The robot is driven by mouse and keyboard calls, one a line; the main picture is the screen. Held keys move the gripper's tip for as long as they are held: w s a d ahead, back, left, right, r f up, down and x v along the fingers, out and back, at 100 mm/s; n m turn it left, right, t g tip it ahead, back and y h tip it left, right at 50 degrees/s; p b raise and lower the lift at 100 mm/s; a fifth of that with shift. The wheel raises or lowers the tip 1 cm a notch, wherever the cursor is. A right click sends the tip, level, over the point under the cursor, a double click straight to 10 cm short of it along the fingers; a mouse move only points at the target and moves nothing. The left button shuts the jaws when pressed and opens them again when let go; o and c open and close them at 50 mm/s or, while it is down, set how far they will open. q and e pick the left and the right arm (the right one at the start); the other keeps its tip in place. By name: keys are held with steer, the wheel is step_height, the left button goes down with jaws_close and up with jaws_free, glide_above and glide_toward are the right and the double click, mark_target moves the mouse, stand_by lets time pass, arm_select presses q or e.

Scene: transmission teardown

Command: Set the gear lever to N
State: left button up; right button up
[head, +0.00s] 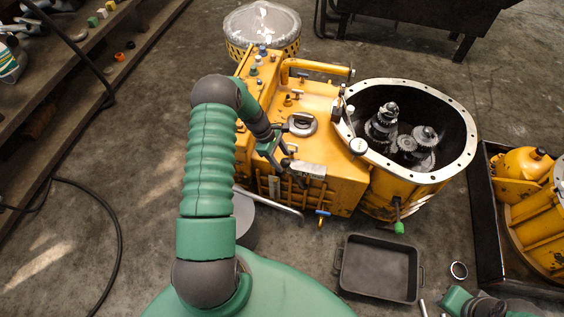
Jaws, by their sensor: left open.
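The yellow transmission (330,185) stands on the floor in the middle of the head view. Several small levers show on it: one with a round pale knob (358,146) by the bell housing, one with a green knob (399,228) hanging low at the front, and a blue-ended one (322,213) at the lower front edge. I cannot tell which is the gear lever, and no N mark is legible. My left gripper (284,161) is open over the housing's left side, apart from these knobs. Part of my right arm (487,305) shows at the bottom right; its jaws are unclear.
A bell housing (466,165) with exposed gears opens at right. A black tray (380,268) and a metal ring (459,270) lie in front. A dark crate (487,215) with yellow parts stands right. Shelving is left; floor between is mostly clear.

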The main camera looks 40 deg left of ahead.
arm_select(q)
steer(key=shift+w+d+f, duration=0.1)
steer(key=shift+d+f, duration=0.05)
steer(key=shift+d, duration=0.35)
steer(key=shift+a+f, duration=0.15)
steer(key=shift+a, duration=0.1)
steer(key=c, duration=1.2)
steer(key=shift+d, duration=0.1)
jaws_close()
steer(key=shift+w+r, duration=0.15)
steer(key=shift+r, duration=0.05)
